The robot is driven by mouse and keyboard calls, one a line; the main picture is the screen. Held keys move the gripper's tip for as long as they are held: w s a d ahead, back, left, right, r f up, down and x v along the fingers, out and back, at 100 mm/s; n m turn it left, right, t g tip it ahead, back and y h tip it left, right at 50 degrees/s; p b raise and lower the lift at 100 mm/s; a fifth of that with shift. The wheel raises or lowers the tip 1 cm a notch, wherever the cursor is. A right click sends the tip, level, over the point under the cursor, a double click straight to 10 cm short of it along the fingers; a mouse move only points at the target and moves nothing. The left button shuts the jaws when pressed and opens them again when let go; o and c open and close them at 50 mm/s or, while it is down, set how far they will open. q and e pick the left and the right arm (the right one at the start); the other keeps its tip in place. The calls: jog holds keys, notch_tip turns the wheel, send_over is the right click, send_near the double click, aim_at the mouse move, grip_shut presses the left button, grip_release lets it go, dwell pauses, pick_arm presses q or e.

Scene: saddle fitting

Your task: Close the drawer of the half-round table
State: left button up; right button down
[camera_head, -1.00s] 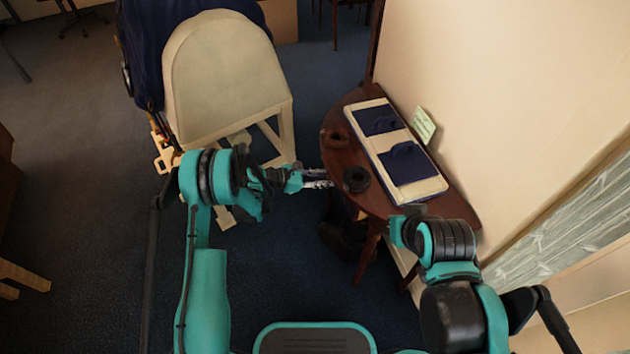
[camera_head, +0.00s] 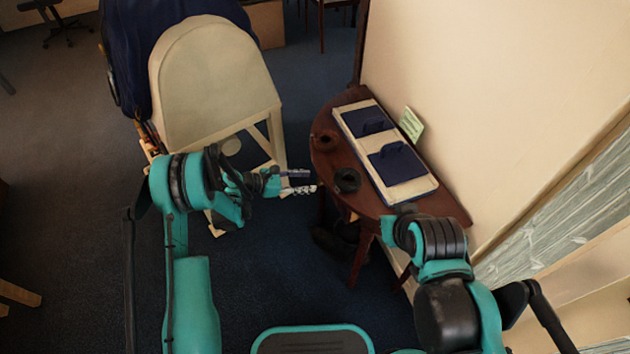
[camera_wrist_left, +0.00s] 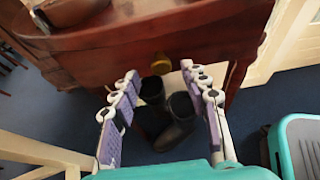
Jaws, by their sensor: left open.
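The dark red-brown half-round table (camera_head: 328,160) stands against the wall, right of centre in the head view. In the left wrist view its curved front (camera_wrist_left: 215,50) fills the upper part, with a round brass knob (camera_wrist_left: 161,64) on it. How far the drawer stands out is hard to tell. My left gripper (camera_head: 308,181) is open and empty, close to the table's rounded edge. In the left wrist view its two fingers (camera_wrist_left: 160,85) are spread on either side below the knob, apart from it. My right arm is at the table's near end; its gripper is not clearly visible.
A cream board with blue pads (camera_head: 405,165), a black ring-like object (camera_head: 347,180) and a brown object (camera_head: 325,141) lie on the tabletop. Dark boots (camera_wrist_left: 180,107) stand beneath it.

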pick_arm(q)
jog(key=v, duration=0.7)
jog(key=shift+a+r, duration=0.1)
jog(key=s+a+r+m+y, duration=0.1)
jog(key=s+r+m+y, duration=0.25)
jog(key=r, duration=0.35)
jog(key=s+a+r+m+y, duration=0.1)
jog(key=s+r+m+y, duration=0.3)
jog(key=r, duration=0.3)
jog(key=s+a+r+m+t+y, duration=0.1)
jog(key=s+a+m, duration=0.2)
jog(key=s, duration=0.3)
jog(key=s+a+r+m+t+y, duration=0.1)
jog(key=s+a+r+m+y, duration=0.1)
jog(key=s+m, duration=0.4)
jog(key=s+a+r+m+t+y, duration=0.1)
jog(key=s+a+r+m+y, duration=0.1)
jog(key=s+a+m, duration=0.2)
jog(key=s+m, duration=0.1)
jog(key=s, duration=0.2)
jog(key=shift+r, duration=0.2)
jog(key=shift+y, duration=0.25)
